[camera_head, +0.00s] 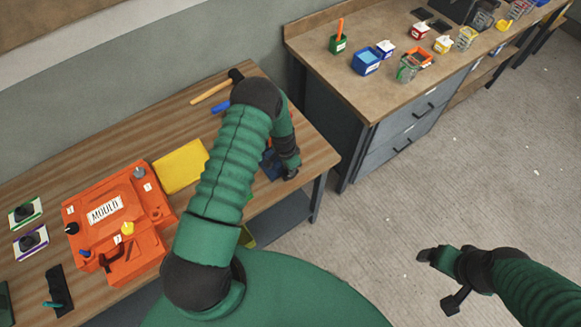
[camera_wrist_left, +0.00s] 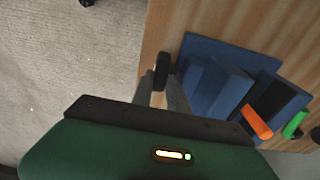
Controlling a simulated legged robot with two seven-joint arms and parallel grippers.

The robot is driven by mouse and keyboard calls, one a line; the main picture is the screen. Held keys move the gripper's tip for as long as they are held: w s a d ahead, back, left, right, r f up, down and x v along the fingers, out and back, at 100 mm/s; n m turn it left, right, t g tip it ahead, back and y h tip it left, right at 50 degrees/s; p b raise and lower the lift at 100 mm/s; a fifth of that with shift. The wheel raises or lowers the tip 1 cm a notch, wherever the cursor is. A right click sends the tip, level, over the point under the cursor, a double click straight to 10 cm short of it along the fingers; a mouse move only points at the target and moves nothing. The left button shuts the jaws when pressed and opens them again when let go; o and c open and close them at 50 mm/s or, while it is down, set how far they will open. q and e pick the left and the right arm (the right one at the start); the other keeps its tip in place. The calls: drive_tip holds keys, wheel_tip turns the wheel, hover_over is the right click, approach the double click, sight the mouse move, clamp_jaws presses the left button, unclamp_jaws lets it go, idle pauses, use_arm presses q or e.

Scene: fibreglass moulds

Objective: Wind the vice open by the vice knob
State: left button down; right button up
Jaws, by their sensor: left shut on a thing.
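The blue vice (camera_wrist_left: 215,85) is on the wooden bench, and in the head view only part of it (camera_head: 269,166) shows behind my left arm. Its dark vice knob (camera_wrist_left: 162,72) is at the bench edge, on the vice's left in the wrist view. My left gripper (camera_wrist_left: 162,88) is shut on the vice knob, with a grey finger on each side of it. In the head view my left gripper (camera_head: 290,174) is at the bench's right end, and the knob is hidden. My right gripper (camera_head: 437,278) is open and empty over the floor.
Beside the vice are an orange handle (camera_wrist_left: 257,122) and a green handle (camera_wrist_left: 294,125). An orange mould (camera_head: 118,222), a yellow sheet (camera_head: 181,166) and a hammer (camera_head: 212,91) lie on the bench. A second bench (camera_head: 330,75) with small containers stands behind. The floor at right is clear.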

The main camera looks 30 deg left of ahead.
sight(283, 176)
use_arm(q)
drive_tip(key=shift+s+a+f+t+h+b, duration=0.2)
drive_tip(key=shift+s+a+t+h+b, duration=0.15)
drive_tip(key=shift+t+b, duration=0.3)
drive_tip(key=s+f+t+h+b, duration=0.1)
drive_tip(key=t+b, duration=0.2)
drive_tip(key=b, duration=0.3)
drive_tip(key=s+f+t+h+b, duration=0.1)
drive_tip(key=t+b, duration=0.2)
drive_tip(key=b, duration=0.2)
drive_tip(key=s+a+f+t+h+b, duration=0.1)
drive_tip(key=t+b, duration=0.2)
drive_tip(key=b, duration=0.3)
drive_tip(key=shift+s+b, duration=0.15)
drive_tip(key=shift+b, duration=0.15)
drive_tip(key=shift+s+h+b, duration=0.1)
drive_tip(key=shift+h+b, duration=0.25)
drive_tip(key=shift+b, duration=0.35)
drive_tip(key=shift+r, duration=0.1)
drive_tip(key=c, duration=1.3)
unclamp_jaws()
drive_tip(key=shift+a+r+t, duration=0.1)
drive_tip(key=shift+t, duration=0.15)
drive_tip(key=shift+r, duration=0.1)
